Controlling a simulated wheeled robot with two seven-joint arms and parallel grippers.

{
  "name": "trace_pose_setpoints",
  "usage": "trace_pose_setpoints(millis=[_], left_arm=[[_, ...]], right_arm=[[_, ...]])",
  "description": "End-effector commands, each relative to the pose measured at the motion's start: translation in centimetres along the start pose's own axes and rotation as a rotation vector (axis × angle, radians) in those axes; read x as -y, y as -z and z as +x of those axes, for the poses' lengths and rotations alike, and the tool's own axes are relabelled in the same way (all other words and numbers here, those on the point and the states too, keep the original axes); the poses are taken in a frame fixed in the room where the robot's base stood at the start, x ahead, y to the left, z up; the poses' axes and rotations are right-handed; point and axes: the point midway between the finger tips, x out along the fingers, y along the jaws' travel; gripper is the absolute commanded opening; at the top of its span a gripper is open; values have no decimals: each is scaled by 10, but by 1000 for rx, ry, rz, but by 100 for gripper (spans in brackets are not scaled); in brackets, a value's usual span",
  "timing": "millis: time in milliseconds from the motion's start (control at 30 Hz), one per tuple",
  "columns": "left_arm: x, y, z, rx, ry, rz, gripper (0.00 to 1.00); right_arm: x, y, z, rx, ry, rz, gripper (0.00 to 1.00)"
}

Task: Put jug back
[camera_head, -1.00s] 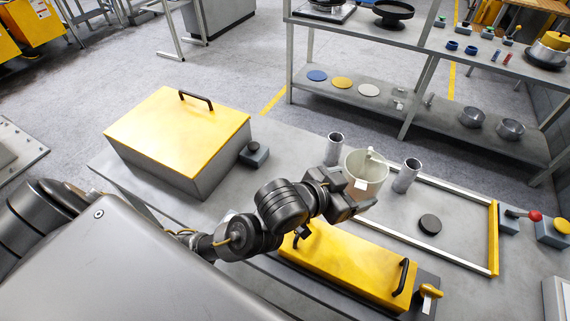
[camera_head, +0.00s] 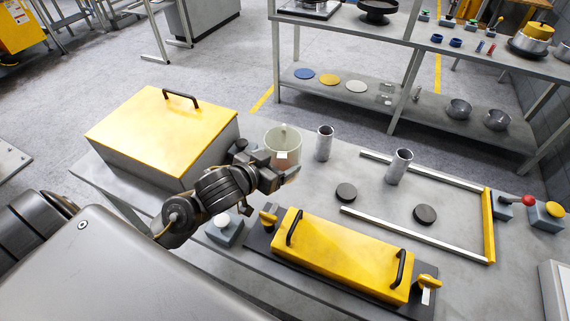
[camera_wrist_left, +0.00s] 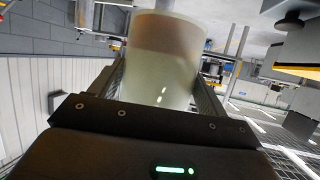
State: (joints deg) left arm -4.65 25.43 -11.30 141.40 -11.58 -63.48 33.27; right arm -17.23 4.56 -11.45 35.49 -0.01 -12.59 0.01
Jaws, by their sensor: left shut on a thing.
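My left gripper (camera_head: 277,172) is shut on the jug. In the left wrist view the jug (camera_wrist_left: 165,55) fills the space between the two fingers. I cannot tell whether its base touches the table. My right gripper is not in view.
Two upright metal cylinders (camera_head: 324,143) (camera_head: 398,166) and two dark discs (camera_head: 346,192) (camera_head: 424,215) are on the table to the right. The yellow-lidded box (camera_head: 165,130) is close on the left. A long yellow cover (camera_head: 342,255) with two handles lies in front.

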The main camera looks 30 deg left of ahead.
Motion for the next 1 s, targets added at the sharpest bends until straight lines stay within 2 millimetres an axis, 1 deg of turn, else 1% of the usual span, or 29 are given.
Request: trace_pose_setpoints(millis=[67,167,433,500,600,700,800,1000], left_arm=[[4,1,5,1,2,2,44],[14,0,20,2,3,2,44],[52,-6,82,2,3,0,44],[58,-18,97,3,0,-2,44],[67,-28,114,1,1,-2,44],[72,-37,126,1,1,0,44],[76,-41,134,-1,0,-1,44],[77,-44,138,-2,-1,0,44]], right_arm=[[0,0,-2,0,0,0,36],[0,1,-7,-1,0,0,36],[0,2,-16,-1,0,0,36],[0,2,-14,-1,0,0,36],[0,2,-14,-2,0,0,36],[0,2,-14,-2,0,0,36],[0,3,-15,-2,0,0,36],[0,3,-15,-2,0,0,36]])
